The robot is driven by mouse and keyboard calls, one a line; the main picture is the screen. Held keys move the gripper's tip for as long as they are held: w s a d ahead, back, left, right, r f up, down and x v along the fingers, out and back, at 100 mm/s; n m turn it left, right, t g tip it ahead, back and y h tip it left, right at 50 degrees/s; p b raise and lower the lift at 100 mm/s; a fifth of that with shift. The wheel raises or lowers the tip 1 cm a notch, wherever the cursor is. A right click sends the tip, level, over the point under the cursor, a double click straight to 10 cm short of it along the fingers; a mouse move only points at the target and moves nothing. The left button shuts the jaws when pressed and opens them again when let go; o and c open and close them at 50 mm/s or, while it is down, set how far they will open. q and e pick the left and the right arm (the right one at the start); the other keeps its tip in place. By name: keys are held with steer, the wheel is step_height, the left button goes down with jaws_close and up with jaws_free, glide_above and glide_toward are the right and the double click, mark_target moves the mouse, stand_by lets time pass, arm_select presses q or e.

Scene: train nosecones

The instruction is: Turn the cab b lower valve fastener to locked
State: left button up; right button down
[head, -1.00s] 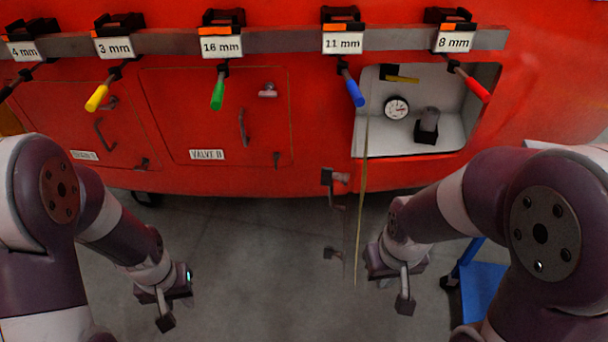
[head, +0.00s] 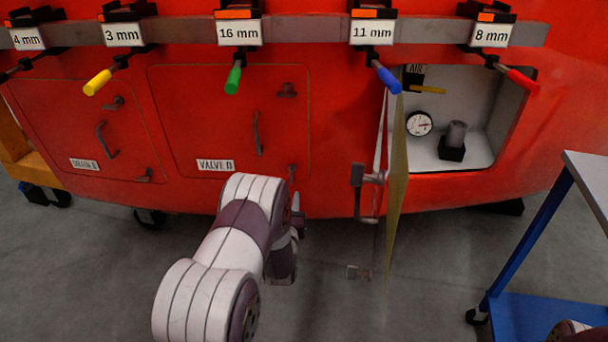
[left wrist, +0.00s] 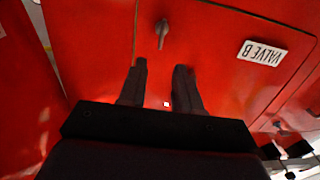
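The lower valve fastener (head: 292,172) is a small dark grey handle at the lower right corner of the red VALVE B door (head: 205,110). It stands roughly vertical in the head view. In the left wrist view, which is upside down, the fastener (left wrist: 162,33) lies just beyond my left fingertips, roughly in line with the gap between them. My left gripper (left wrist: 160,72) is open and empty, apart from the fastener, facing the door. In the head view my own arm hides most of that gripper. My right gripper is out of view.
An open door (head: 397,190) stands edge-on right of the VALVE B door, beside an open compartment with a gauge (head: 419,123). Coloured-handled tools, including a green one (head: 233,76), hang from the rack (head: 185,33) above. A blue cart (head: 535,310) stands at lower right.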

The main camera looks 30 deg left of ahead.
mark_target(291, 175)
arm_select(q)
steer(key=b+x, duration=0.2)
steer(key=x, duration=0.9)
steer(key=shift+w+a+f, duration=0.1)
steer(key=shift+w+a, duration=0.05)
steer(key=shift+w, duration=0.05)
jaws_close()
